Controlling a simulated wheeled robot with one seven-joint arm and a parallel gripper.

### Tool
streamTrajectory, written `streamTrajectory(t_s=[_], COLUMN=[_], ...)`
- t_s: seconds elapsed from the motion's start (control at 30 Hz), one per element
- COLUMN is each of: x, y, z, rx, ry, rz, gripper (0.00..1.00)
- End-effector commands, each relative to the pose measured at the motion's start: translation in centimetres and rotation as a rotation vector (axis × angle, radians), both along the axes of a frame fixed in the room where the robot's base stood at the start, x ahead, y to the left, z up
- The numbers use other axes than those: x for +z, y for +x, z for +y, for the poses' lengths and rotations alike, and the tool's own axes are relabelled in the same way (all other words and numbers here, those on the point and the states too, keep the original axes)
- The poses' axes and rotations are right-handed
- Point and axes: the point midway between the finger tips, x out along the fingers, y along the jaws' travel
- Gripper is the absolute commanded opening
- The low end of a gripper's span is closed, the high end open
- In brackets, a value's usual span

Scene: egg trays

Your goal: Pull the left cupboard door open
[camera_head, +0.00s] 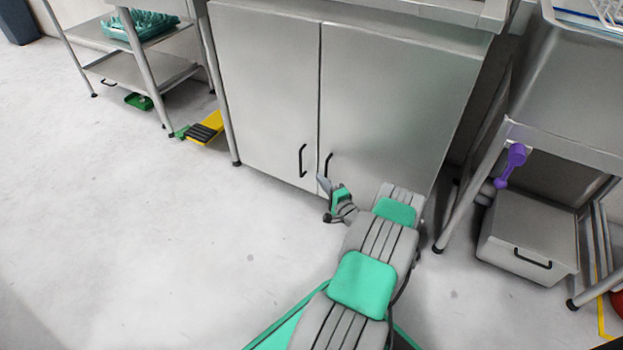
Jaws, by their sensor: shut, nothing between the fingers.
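The steel cupboard has two doors side by side, both apparently shut. The left cupboard door (265,95) has a black vertical bar handle (302,160) near its lower right edge. The right cupboard door (395,100) has a similar handle (328,165) near its lower left edge. My gripper (324,184) is shut and empty, close in front of the lower end of the right door's handle. It is to the right of and below the left door's handle. The picture does not show whether it touches the right door or its handle.
A steel shelf unit with a teal rack (140,25) stands at the left. A yellow and black item (206,128) and a green dustpan-like item (139,101) lie near it. A steel sink stand with a grey box (528,235) is at the right. The floor before the left door is clear.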

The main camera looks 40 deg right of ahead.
Motion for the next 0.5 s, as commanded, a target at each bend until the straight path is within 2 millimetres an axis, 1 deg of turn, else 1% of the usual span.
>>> streamTrajectory(t_s=[0.17,0.3,0.4,0.5], x=[-0.1,-0.1,0.0,0.0], y=[3.0,6.0,7.7,8.8], z=[-0.3,-0.9,-1.2,-1.5], rx=[0.009,0.009,0.009,0.008], ry=[-0.006,-0.008,-0.007,-0.005], rz=[0.0,0.002,0.0,0.002], gripper=[0.0,0.0,0.0,0.0])
